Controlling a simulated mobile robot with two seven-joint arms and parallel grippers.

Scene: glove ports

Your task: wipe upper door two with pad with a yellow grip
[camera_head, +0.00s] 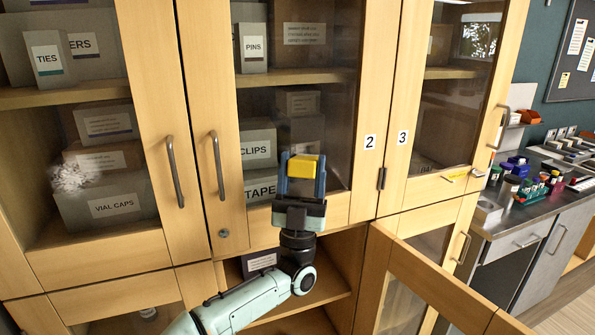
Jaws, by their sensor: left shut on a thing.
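Upper door two (207,80) is a closed wooden door with a glass pane, a curved handle (217,165) at its left and a "2" label (370,141) at its right. My left gripper (302,172) is in front of the lower right part of its pane. Its blue fingers are shut on the yellow grip (303,166) of the pad. The pad's wiping face is hidden behind the grip, and I cannot tell whether it touches the glass. No clear smudge shows on the visible part of this pane. My right gripper is not in view.
A whitish smudge (70,178) marks the upper door on the left. Upper door three (418,100) is closed at the right. A lower door (440,285) stands open towards me, right of my left arm. A bench (530,205) with small racks stands far right.

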